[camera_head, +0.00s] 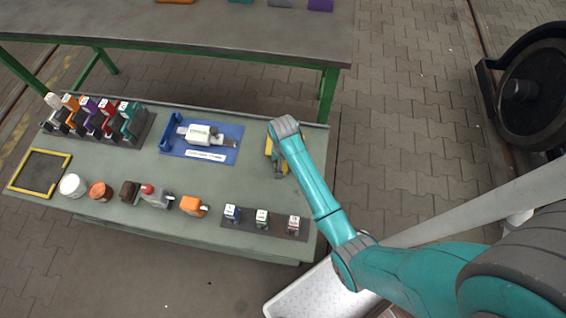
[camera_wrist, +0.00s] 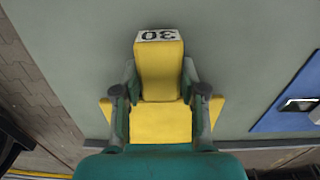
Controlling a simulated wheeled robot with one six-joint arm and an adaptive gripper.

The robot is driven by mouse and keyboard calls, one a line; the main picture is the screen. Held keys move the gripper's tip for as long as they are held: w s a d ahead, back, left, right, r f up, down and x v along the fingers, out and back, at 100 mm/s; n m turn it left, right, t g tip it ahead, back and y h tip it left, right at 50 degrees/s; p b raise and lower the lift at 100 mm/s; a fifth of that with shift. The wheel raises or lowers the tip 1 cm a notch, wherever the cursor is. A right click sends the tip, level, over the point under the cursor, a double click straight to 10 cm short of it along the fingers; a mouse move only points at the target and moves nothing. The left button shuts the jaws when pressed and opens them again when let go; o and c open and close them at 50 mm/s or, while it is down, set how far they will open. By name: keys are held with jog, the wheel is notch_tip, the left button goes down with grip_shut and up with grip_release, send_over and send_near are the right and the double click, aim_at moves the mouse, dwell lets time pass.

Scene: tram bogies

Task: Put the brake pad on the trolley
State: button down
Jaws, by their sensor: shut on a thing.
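My gripper (camera_head: 279,168) is over the right end of the green-grey bench (camera_head: 150,222). In the wrist view my gripper (camera_wrist: 159,82) is shut on a yellow block (camera_wrist: 159,68) with a white label reading 30. One finger is on each side of its narrow upright part, above a wider base. In the head view the yellow block (camera_head: 269,147) is mostly hidden by my arm. I cannot tell for certain that it is the brake pad, or whether it touches the bench. A white perforated surface (camera_head: 318,296) shows at the bottom; whether it is the trolley is unclear.
A blue tray (camera_head: 171,148) with a white-grey tool lies left of my gripper. A rack (camera_head: 143,134) of several coloured pieces, a yellow frame (camera_head: 40,152), small items and a dark strip (camera_head: 246,230) are also on the bench. A wheel (camera_head: 520,90) stands right.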

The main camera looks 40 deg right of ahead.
jog(key=shift+f, duration=0.4)
jog(key=c, duration=0.7)
grip_release()
jog(key=shift+o, duration=0.2)
notch_tip(320, 180, up, 12)
